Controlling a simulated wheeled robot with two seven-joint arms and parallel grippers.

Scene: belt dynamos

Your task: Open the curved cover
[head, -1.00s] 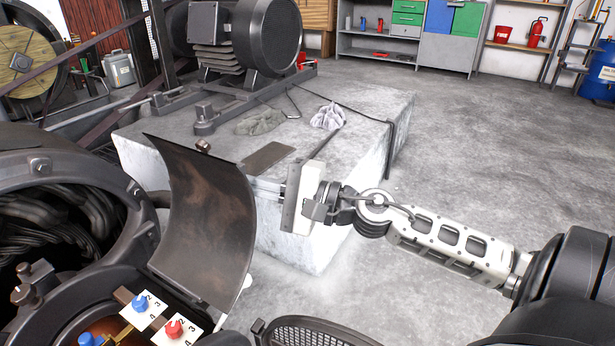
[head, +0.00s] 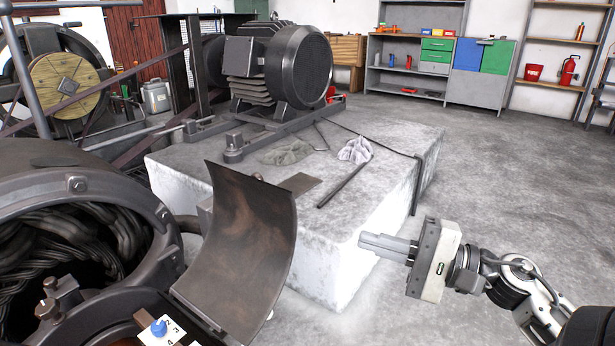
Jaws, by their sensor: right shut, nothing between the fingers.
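The curved cover (head: 240,240) is a dark, brownish bent plate. It stands raised on the right side of the round dynamo housing (head: 75,215), whose opening shows dark coiled windings (head: 60,250). My right gripper (head: 362,242) is to the right of the cover, clear of it, with its fingers pointing left. Its fingers are together with nothing held. My left gripper is not in view.
A white-grey concrete block (head: 340,265) stands behind the cover, bearing a dark motor (head: 275,65), rags (head: 355,150) and a loose bar (head: 343,185). A blue knob (head: 158,327) on a white plate sits below the cover. The floor at right is clear.

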